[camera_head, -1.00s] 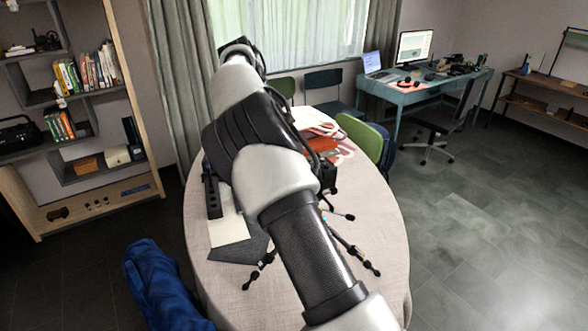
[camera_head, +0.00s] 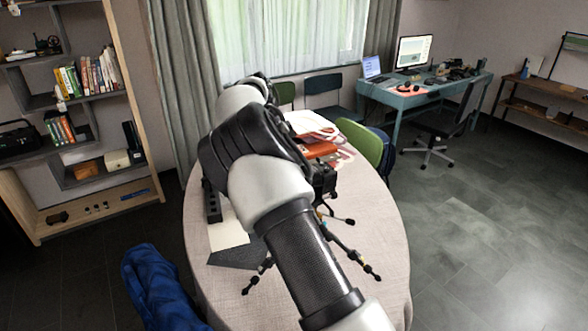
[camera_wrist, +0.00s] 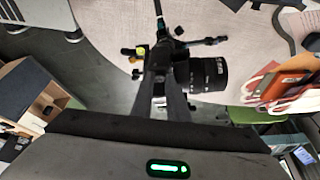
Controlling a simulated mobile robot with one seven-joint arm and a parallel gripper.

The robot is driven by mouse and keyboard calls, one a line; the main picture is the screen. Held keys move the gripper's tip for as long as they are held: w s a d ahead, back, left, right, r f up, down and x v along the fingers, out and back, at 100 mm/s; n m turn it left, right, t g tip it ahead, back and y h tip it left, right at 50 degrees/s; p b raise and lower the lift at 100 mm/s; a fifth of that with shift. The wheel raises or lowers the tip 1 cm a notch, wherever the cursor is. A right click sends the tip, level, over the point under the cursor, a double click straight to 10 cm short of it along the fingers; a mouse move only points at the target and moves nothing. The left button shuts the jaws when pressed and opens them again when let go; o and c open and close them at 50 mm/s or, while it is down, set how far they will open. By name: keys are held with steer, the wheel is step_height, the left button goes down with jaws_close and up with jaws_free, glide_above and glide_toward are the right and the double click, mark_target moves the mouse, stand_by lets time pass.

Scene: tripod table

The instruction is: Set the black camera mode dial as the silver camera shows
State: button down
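The black camera (camera_wrist: 208,74) is in the middle of the wrist view, its lens pointing right. In the head view a black body (camera_head: 323,178), probably this camera, shows beside my arm above spread tripod legs (camera_head: 352,250). My gripper (camera_wrist: 160,78) has two grey fingers reaching up to the camera body, with a gap between them lower down. The fingertips merge with the dark body, so I cannot tell whether they touch or hold the dial. The mode dial cannot be made out. No silver camera can be made out in either view.
The round table (camera_head: 375,225) has a cloth cover. Orange and red items (camera_head: 318,150) lie at its back right, also in the wrist view (camera_wrist: 285,85). A dark blue object (camera_head: 160,285) is at front left. A bookshelf (camera_head: 85,90) stands left, a desk (camera_head: 425,95) back right.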

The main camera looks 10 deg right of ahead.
steer(key=shift+f+n+b, duration=0.1)
steer(key=shift+n+b, duration=0.2)
steer(key=shift+b, duration=0.2)
steer(key=n+b, duration=0.1)
steer(key=n+t+b, duration=0.1)
steer(key=shift+s+n+b, duration=0.2)
steer(key=shift+n+b, duration=0.15)
steer(key=shift+n, duration=0.05)
steer(key=shift+s+d+n+t+y+b, duration=0.1)
steer(key=shift+n+t+y+b, duration=0.15)
steer(key=shift+n+t+b, duration=0.55)
steer(key=shift+s+n+t+y+b, duration=0.1)
steer(key=shift+n+y+b, duration=0.25)
steer(key=shift+n, duration=0.95)
steer(key=c, duration=1.7)
jaws_free()
steer(key=shift+r, duration=0.2)
